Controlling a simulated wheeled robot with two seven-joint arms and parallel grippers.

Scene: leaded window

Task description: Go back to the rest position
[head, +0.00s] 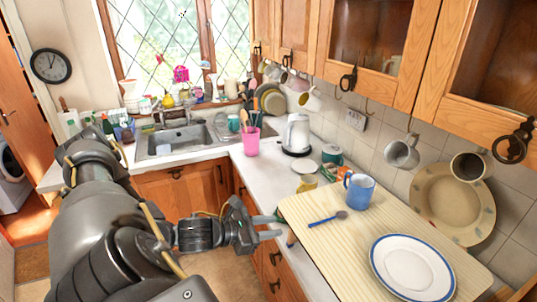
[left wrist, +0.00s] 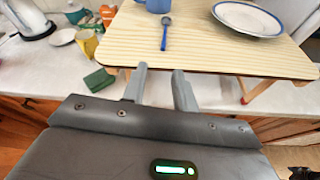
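My left gripper (head: 274,227) is at the front edge of the pale wooden board (head: 330,240), left of the blue spoon (head: 328,219). In the left wrist view, the left gripper (left wrist: 160,72) has its two grey fingers apart with nothing between them. The fingertips point at the board's near edge; I cannot tell whether they touch it. My right gripper is in neither view.
On the board stand a blue mug (head: 359,190) and a blue-rimmed white plate (head: 411,267). A green sponge (left wrist: 99,80) lies on the counter near the gripper. A pink cup (head: 251,141), kettle (head: 297,134) and sink (head: 180,139) are further back. Free floor shows below.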

